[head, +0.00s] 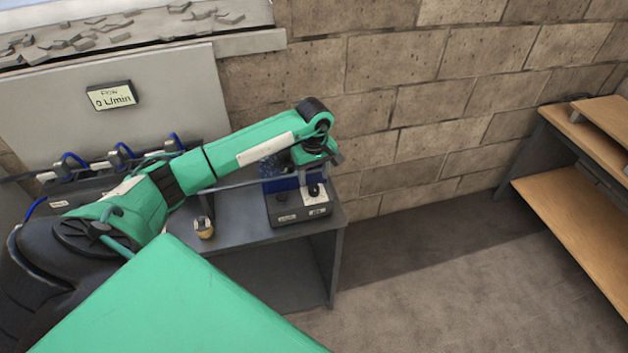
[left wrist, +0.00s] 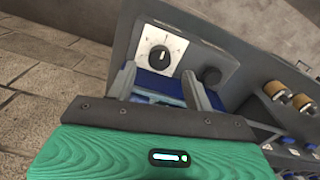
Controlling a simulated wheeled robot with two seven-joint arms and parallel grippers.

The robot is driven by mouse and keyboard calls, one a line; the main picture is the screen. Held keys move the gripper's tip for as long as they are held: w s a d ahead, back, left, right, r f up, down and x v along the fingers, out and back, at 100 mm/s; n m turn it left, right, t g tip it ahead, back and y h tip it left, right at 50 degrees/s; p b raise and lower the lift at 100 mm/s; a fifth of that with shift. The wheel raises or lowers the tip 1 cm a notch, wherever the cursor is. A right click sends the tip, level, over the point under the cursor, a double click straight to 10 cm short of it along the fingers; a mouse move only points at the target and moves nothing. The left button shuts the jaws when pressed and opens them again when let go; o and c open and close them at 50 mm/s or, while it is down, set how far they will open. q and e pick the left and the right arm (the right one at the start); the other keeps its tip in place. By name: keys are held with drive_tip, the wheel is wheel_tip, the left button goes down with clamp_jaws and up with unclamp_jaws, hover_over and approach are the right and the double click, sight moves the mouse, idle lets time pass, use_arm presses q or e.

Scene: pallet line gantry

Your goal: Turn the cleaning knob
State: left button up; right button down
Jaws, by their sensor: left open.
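A dark control box (head: 298,207) stands on the grey bench, with a blue part behind it. Its face carries a black knob on a white dial plate (left wrist: 152,50) and a plain round black knob (left wrist: 209,76) beside it. Its labels are too small to read, so I cannot tell which knob is the cleaning one. My left gripper (head: 322,160) is above the back of the box, partly hidden by its own wrist. In the left wrist view its two fingers (left wrist: 158,82) are apart, with nothing between them; the dial knob lies beyond them. My right gripper is not in view.
The grey bench (head: 237,219) holds a small brass-coloured cylinder (head: 203,228) left of the box. A flow display (head: 110,95) reading 0 L/min hangs on a panel behind my left arm. A block wall (head: 430,107) stands behind. Floor is clear towards a wooden desk (head: 575,215).

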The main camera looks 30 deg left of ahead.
sight(314, 188)
use_arm(q)
drive_tip(key=shift+f+p, duration=0.5)
drive_tip(key=shift+f, duration=1.7)
drive_tip(key=shift+c, duration=0.2)
drive_tip(key=c, duration=0.9)
